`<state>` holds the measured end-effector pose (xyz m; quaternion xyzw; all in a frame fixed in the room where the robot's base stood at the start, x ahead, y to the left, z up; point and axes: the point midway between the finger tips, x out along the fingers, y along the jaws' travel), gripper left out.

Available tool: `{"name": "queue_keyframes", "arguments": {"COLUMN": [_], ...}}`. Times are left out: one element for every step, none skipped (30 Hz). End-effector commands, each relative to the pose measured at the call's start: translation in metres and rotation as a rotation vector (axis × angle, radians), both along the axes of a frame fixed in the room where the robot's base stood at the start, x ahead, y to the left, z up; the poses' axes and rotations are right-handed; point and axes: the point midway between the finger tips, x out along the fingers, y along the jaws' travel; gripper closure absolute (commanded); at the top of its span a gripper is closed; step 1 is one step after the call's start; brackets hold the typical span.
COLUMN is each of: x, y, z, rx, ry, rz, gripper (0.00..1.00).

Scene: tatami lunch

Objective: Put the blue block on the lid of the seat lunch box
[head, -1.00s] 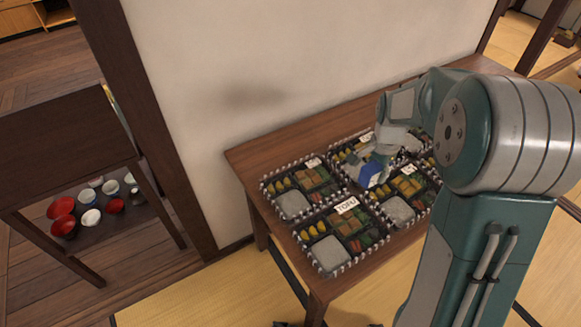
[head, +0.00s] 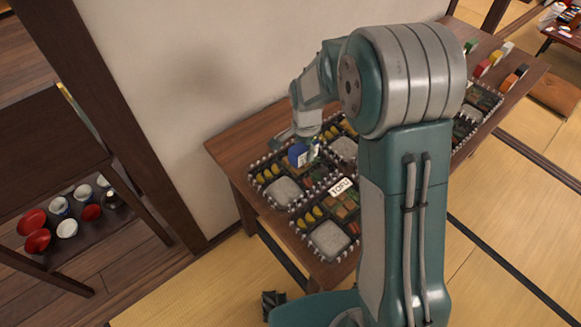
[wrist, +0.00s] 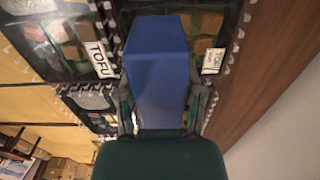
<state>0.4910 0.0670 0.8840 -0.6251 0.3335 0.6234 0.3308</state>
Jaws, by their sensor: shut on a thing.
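My gripper (head: 310,143) is shut on the blue block (head: 298,155) and holds it over the back-left lunch box at the left part of the table. In the wrist view, the blue block (wrist: 158,65) stands between the two fingers of my gripper (wrist: 160,108). Lunch boxes with spiky dark rims stand side by side. The back-left box has a grey square pad (head: 283,191); the front box has another grey pad (head: 328,240) and a TOFU label (head: 342,187). I cannot tell which box is the seat one. My arm hides part of the boxes.
The wooden table (head: 235,150) stands along a pale wall (head: 200,60). More boxes and several small coloured blocks (head: 490,62) are at its right end. A dark shelf (head: 75,170) with red and white bowls stands at the left.

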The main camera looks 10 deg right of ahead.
Motion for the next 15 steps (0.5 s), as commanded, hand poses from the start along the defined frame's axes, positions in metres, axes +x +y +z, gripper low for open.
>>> {"name": "queue_keyframes", "arguments": {"x": [-0.001,-0.001,-0.001,-0.001,-0.001,0.000,0.000,0.000,0.000,-0.001,-0.001,-0.001,-0.001,-0.001,-0.001], "y": [0.008,0.011,0.015,0.018,0.020,0.023,0.024,0.025,0.027,0.029,0.031,0.034,0.037,0.037,0.036], "z": [-0.010,-0.015,-0.021,-0.024,-0.028,-0.031,-0.032,-0.034,-0.036,-0.037,-0.039,-0.043,-0.046,-0.051,-0.058], "rx": [0.000,0.000,0.001,0.001,0.002,0.003,0.002,0.002,0.002,0.002,0.001,0.000,0.000,0.000,-0.001], "ry": [0.005,0.005,0.003,0.003,0.003,0.001,0.000,0.000,0.000,0.001,0.002,0.001,0.001,0.002,0.004], "rz": [0.004,0.003,0.002,0.002,0.002,0.002,0.001,0.000,0.000,0.000,0.000,0.002,0.003,0.001,0.000], "gripper": [0.97,0.97,0.97,0.97,0.97,0.97,0.97,0.97,0.97,0.97,0.97,0.97,0.97,0.97,0.97]}}
